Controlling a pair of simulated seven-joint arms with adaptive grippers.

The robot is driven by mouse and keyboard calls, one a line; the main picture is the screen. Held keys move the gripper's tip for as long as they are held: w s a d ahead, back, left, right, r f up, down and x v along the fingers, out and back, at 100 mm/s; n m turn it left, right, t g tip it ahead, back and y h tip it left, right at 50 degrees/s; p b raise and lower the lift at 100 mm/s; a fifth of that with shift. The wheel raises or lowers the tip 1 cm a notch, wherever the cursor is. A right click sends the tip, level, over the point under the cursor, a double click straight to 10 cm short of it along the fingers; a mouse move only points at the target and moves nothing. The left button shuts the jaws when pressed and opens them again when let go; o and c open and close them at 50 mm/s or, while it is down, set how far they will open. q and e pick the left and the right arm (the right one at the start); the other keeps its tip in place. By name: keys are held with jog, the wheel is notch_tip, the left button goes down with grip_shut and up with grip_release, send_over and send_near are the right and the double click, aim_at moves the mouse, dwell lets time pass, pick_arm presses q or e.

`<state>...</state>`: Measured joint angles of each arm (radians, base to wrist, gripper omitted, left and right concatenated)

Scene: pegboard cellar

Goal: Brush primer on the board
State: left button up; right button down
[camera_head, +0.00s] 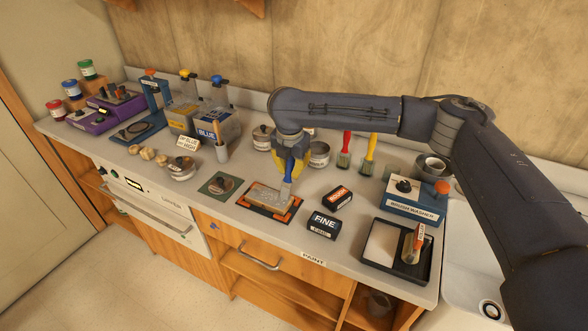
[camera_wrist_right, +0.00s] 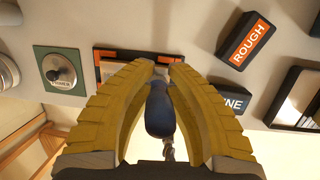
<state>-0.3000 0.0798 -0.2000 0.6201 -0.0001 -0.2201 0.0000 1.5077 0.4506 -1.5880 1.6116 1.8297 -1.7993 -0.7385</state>
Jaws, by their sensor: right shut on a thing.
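The board (camera_head: 261,195) is pale wood and lies flat in a black and orange holder (camera_head: 246,207) near the counter's front. The holder also shows in the wrist view (camera_wrist_right: 112,53), mostly hidden by the fingers. My right gripper (camera_head: 287,174), with yellow fingers, is shut on a blue-handled brush (camera_head: 288,188). The brush points down at the right part of the board; I cannot tell whether its bristles touch. In the wrist view the blue handle (camera_wrist_right: 160,113) lies between the fingers. My left gripper is not in view.
ROUGH (camera_head: 338,196) and FINE (camera_head: 322,224) blocks stand right of the holder. A black tray (camera_head: 370,263) and a brush washer (camera_head: 410,205) are further right. Red (camera_head: 345,150) and yellow (camera_head: 368,153) brushes stand behind.

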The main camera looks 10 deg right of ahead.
jog(key=shift+w+a, duration=3.3)
jog(key=shift+a, duration=1.05)
jog(key=s+d, duration=0.8)
jog(key=d, duration=0.2)
jog(key=shift+d, duration=0.3)
dwell(1.0)
jog(key=shift+r, duration=0.4)
notch_tip(320, 180, up, 7)
dwell(1.0)
